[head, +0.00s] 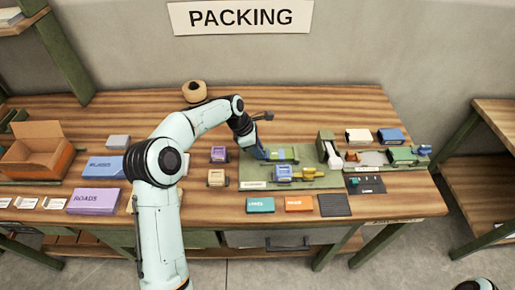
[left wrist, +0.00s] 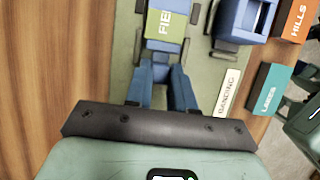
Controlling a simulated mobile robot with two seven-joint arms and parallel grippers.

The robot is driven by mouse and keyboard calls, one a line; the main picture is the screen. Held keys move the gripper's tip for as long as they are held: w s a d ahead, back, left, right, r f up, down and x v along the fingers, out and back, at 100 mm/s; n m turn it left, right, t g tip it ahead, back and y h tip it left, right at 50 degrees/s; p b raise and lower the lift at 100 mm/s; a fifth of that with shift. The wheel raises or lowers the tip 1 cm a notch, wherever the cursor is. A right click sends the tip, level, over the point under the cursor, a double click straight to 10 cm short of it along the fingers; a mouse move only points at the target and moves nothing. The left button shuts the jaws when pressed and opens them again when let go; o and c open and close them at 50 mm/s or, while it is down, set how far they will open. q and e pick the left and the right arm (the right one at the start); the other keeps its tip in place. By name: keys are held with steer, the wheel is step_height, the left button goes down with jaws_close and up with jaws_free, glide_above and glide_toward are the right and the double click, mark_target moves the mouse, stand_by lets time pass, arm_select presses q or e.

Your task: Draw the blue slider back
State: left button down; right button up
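My left gripper (head: 266,154) reaches down to the back left of a green mat (head: 256,177) in the head view. In the left wrist view its two blue fingers (left wrist: 160,72) straddle a small blue part (left wrist: 160,62), which may be the slider. Whether they press on it cannot be told. Just beyond lies a green piece marked "FIEL..." (left wrist: 166,27), the rest cut off; it also shows in the head view (head: 282,154). A blue block (head: 283,172) with yellow parts beside it stands nearer the front of the mat.
A teal box (head: 260,205) and an orange box (head: 298,204) lie in front. Small purple (head: 219,154) and tan (head: 216,178) blocks lie left of the mat. Bare wood shows behind it.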

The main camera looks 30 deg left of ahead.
mark_target(245, 158)
arm_select(q)
steer(key=s+a, duration=0.2)
steer(key=a, duration=0.1)
steer(key=shift+a, duration=0.3)
steer(key=c, duration=1.4)
jaws_free()
steer(key=o, duration=0.4)
steer(key=shift+s+a, duration=0.1)
steer(key=shift+o, duration=0.2)
steer(key=shift+r, duration=0.5)
steer(key=p+v, duration=0.1)
steer(key=v, duration=1.1)
steer(key=shift+r+p, duration=0.2)
steer(key=shift+p, duration=0.1)
arm_select(e)
steer(key=shift+w+r, duration=0.95)
steer(key=shift+r, duration=0.1)
